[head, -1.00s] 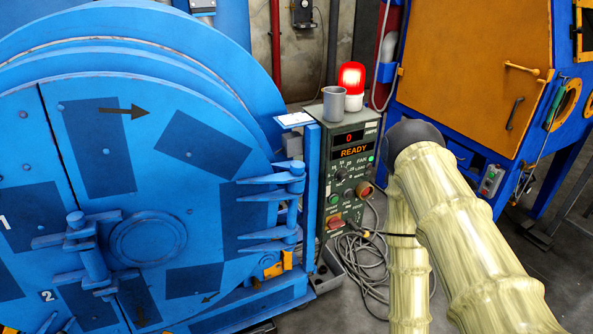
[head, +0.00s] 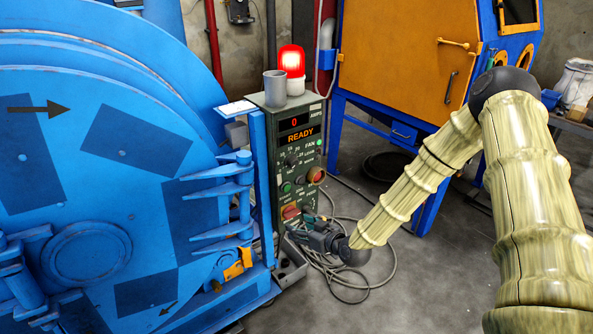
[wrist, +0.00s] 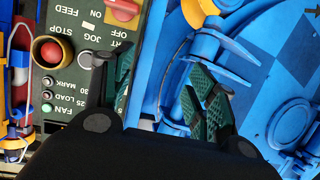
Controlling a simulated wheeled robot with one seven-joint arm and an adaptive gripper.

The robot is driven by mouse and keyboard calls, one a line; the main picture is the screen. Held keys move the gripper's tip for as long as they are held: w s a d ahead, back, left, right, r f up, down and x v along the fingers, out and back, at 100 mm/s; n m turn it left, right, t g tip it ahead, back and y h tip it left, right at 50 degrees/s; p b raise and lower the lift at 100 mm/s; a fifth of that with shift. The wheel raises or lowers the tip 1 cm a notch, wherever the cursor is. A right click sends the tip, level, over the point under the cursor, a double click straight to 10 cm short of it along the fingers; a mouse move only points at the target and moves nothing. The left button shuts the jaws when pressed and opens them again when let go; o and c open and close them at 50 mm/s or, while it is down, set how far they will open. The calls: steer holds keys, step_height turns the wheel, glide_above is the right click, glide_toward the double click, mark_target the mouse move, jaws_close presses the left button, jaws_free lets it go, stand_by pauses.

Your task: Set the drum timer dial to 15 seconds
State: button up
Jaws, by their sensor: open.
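The control box (head: 261,160) is a narrow dark green panel beside the blue drum, with a lit "READY" display (head: 300,135). The timer dial (head: 293,161) is a small dark knob ringed by numbers below that display. Its pointer is too small to read. My gripper (head: 303,222) is open and empty, low in front of the panel, below the dial and near the red switch (head: 290,211). In the wrist view the panel appears upside down, and the open fingers (wrist: 160,85) spread over the panel's edge and the blue drum. The dial is hidden there behind my gripper.
A red mushroom button (wrist: 46,51) sits beside the STOP label. The blue drum (head: 100,170) with hinges stands left of the panel. A grey cup (head: 274,87) and lit red beacon (head: 291,62) stand on the box. Loose cables (head: 345,285) lie on the floor.

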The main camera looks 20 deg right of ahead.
mark_target(296, 165)
steer(key=w+d+r+n+t, duration=0.1)
steer(key=w+d+r+t, duration=0.1)
steer(key=w+d+r, duration=0.3)
steer(key=w+d+r+n+t, duration=0.1)
steer(key=w+d+r+t, duration=0.15)
steer(key=r, duration=0.45)
steer(key=shift+y, duration=0.3)
steer(key=x, duration=0.7)
steer(key=f+x, duration=0.1)
steer(key=x, duration=0.3)
steer(key=shift+w+a, duration=0.15)
steer(key=shift+w, duration=0.05)
steer(key=c, duration=1)
